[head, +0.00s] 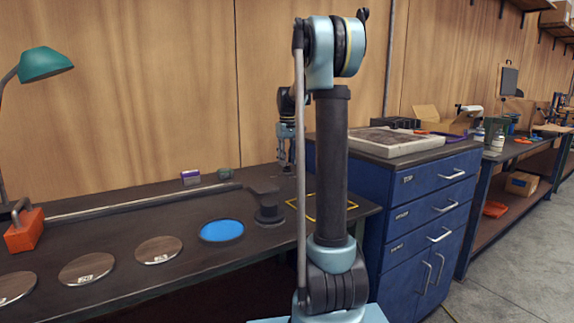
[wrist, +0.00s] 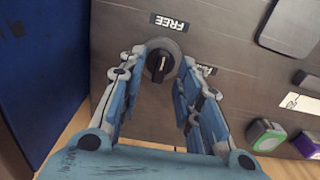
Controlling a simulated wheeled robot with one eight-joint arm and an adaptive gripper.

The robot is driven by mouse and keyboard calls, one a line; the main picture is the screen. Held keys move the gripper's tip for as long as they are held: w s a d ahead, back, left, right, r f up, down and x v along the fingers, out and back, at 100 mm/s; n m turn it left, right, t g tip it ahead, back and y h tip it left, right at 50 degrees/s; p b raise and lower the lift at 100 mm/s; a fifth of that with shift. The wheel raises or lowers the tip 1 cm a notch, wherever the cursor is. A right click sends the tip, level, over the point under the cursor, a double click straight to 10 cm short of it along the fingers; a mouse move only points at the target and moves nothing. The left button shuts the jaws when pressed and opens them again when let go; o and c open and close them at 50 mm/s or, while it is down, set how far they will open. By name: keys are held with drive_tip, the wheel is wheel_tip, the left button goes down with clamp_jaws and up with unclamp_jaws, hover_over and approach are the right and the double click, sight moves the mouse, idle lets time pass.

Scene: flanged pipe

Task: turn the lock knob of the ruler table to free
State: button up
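The lock knob (wrist: 159,66) shows in the wrist view as a black grip with a pale mark on a round grey base. Its grip stands nearly upright in the picture, and I cannot tell which label its mark points at. A label reading FREE (wrist: 170,22) lies just above it. A second label (wrist: 207,70) to its right is partly hidden by a finger. My gripper (wrist: 163,60) is open, with one fingertip on each side of the knob; I cannot tell whether they touch it. In the head view my gripper (head: 287,150) is over the workbench's back right, partly behind my arm; the knob is hidden.
The dark workbench (head: 120,240) carries a long rail (head: 140,203), a blue disc (head: 221,231), several metal discs and a red weight (head: 24,232). A blue drawer cabinet (head: 420,215) stands at the right. Purple (wrist: 306,145) and green (wrist: 265,134) items lie apart from my gripper.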

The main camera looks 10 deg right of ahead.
wheel_tip(320, 180, up, 10)
idle(0.4)
